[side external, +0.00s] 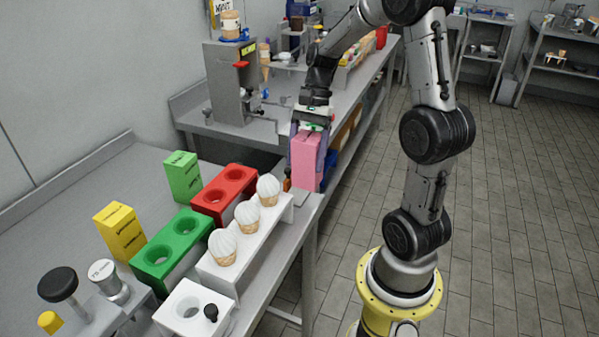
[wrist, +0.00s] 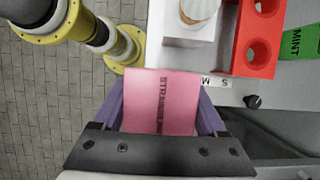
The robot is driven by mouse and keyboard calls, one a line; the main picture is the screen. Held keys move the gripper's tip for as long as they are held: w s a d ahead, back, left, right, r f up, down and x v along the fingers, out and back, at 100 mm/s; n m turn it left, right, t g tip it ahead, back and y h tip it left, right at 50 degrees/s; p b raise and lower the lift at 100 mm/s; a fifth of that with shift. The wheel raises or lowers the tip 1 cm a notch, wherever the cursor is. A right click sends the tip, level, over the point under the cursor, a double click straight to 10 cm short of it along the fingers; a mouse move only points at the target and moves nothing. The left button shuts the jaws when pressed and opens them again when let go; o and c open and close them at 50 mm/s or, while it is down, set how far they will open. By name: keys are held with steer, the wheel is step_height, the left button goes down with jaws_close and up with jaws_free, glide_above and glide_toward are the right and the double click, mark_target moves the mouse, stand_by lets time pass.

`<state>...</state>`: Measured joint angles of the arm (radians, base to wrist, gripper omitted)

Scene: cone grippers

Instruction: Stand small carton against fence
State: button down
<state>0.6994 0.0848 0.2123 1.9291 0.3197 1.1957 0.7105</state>
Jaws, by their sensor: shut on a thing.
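My gripper (side external: 309,128) is shut on a pink carton (side external: 304,158), which hangs upright at the far right corner of the near steel table in the side view. In the wrist view the carton (wrist: 160,98) shows dark "STRAWB..." lettering between the purple fingers of my gripper (wrist: 161,112). A green carton (side external: 182,176) and a yellow carton (side external: 120,231) stand on the table. The green carton, marked "MINT", also shows in the wrist view (wrist: 299,42). I cannot tell which part is the fence; a raised steel edge (side external: 65,174) runs along the wall.
A white holder (side external: 246,238) carries several filled cones. Red (side external: 224,192) and green (side external: 172,242) holders have empty holes. A small white "S M" label (wrist: 216,82) and a black knob (wrist: 253,101) lie near the carton. A dispensing machine (side external: 232,85) stands behind.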

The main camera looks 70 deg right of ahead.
mark_target(300, 172)
steer(key=shift+w+d+f, duration=0.2)
steer(key=shift+w+f, duration=0.2)
steer(key=shift+f, duration=0.1)
steer(key=shift+w+d+f, duration=0.2)
steer(key=shift+w+f, duration=0.15)
steer(key=shift+f, duration=0.15)
steer(key=shift+w+d+f, duration=0.1)
steer(key=shift+w+f, duration=0.05)
steer(key=shift+f, duration=0.8)
steer(key=shift+w+d+f, duration=0.1)
steer(key=shift+f, duration=0.85)
jaws_free()
steer(key=shift+f, duration=0.1)
